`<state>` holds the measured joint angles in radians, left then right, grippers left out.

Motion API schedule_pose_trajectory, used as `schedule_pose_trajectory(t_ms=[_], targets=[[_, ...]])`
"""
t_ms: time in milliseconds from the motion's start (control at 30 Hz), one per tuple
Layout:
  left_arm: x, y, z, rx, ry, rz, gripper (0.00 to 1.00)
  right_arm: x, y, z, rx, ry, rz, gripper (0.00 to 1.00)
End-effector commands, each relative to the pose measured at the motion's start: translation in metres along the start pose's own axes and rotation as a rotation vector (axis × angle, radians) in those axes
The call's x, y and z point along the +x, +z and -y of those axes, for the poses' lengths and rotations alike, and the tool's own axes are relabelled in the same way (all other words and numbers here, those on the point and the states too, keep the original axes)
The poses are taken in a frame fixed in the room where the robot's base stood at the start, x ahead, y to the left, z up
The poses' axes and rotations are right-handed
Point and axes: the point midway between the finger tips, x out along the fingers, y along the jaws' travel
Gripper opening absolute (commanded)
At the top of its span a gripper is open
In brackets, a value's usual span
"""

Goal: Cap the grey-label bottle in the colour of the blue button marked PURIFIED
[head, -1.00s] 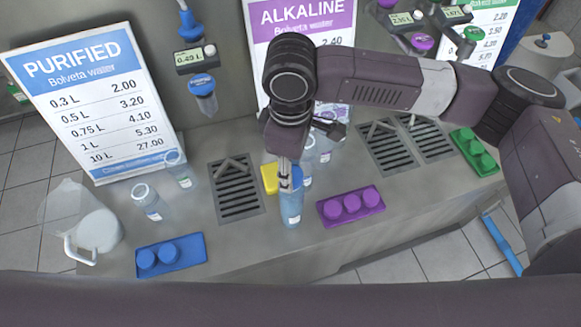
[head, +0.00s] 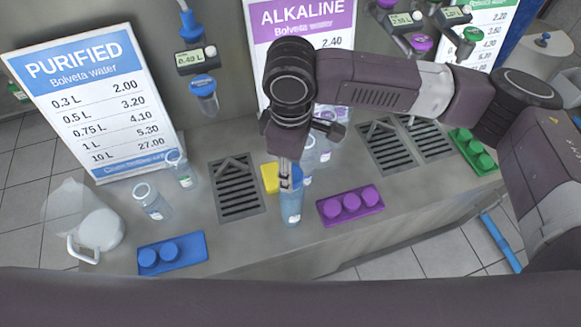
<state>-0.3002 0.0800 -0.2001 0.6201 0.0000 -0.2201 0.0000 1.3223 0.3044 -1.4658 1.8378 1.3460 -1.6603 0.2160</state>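A bottle of bluish water (head: 291,210) stands upright near the counter's front edge; a small piece of label shows, its colour unclear. A blue cap (head: 297,178) shows at its top, partly hidden by my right gripper (head: 287,184). The gripper points down at the cap; whether its fingers grip it or stand apart is unclear. A blue tray (head: 193,243) at the front left holds two blue caps (head: 158,254). The blue-headed PURIFIED sign (head: 90,100) stands at the back left. The blue button's marking is not readable. My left gripper is out of view.
Two open bottles (head: 152,203) (head: 181,170) stand left of a drain grate (head: 237,190). A white jug (head: 97,228) is at the far left. Other bottles (head: 308,160) and a yellow block (head: 269,178) are behind the gripper. A purple cap tray (head: 330,215) lies close right.

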Motion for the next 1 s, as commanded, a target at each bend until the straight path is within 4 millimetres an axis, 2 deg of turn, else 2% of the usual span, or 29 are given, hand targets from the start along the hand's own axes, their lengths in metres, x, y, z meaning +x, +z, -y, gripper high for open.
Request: schedule_pose_trajectory(t_ms=[167,200,333,567,733,1000], targets=[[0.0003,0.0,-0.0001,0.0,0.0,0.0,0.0,0.0018,0.001,0.0011,-0.001,-0.003,0.004,0.12],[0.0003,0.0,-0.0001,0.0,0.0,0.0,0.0,0.0017,0.001,0.001,-0.001,-0.003,0.004,0.4],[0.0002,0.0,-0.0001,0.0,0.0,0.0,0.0,0.0009,0.0006,0.0006,0.0,-0.002,0.002,0.54],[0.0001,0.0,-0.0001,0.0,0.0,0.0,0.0,0.0,0.0001,0.0001,0.0,0.0,0.0,0.57],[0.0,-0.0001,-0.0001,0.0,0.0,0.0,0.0,-0.0003,0.0,-0.0001,0.0,0.0,0.0,0.76],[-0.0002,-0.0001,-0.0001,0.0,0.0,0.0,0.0,-0.0008,-0.0001,-0.0002,0.0,0.001,-0.001,0.76]])
